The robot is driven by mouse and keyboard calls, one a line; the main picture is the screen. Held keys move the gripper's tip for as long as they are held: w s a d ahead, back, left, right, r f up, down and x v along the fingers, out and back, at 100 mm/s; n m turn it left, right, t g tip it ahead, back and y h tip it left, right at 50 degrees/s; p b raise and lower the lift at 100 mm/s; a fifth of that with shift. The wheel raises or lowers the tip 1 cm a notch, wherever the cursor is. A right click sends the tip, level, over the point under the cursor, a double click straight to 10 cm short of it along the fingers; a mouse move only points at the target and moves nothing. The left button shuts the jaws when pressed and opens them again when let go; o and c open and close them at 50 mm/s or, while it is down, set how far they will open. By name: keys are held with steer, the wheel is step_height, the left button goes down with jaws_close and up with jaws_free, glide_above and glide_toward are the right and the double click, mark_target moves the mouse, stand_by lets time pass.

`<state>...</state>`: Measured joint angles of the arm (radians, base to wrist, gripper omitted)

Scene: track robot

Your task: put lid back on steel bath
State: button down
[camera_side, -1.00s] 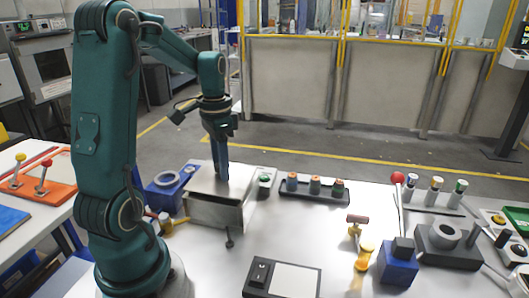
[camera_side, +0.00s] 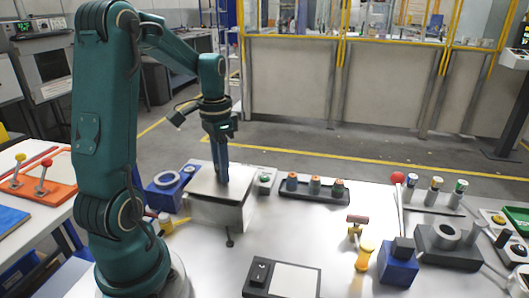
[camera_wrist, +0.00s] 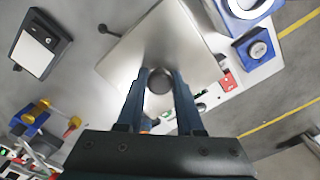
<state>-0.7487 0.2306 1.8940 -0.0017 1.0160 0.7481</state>
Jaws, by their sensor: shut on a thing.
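The steel bath (camera_side: 216,215) is a square metal box on the bench in front of my arm in the side view. Its flat square lid (camera_side: 237,186) lies level over the top of the bath, and no clear gap shows between them from here. In the wrist view the lid (camera_wrist: 130,55) fills the middle and hides the bath's inside. My gripper (camera_side: 221,180) points straight down at the lid's middle. In the wrist view its two fingers (camera_wrist: 162,80) are shut on the lid's dark round knob (camera_wrist: 160,82).
A blue unit with a round ring (camera_side: 166,180) stands close left of the bath. A rack of capped bottles (camera_side: 314,188) is to the right. A black-and-white pad (camera_side: 290,280) lies at the front. Bare bench lies between bath and pad.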

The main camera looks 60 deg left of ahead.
steer(key=shift+f, duration=0.45)
stand_by(1.2)
steer(key=shift+c, duration=2.3)
jaws_free()
steer(key=shift+o, duration=0.3)
steer(key=o, duration=0.4)
steer(key=shift+r, duration=3.5)
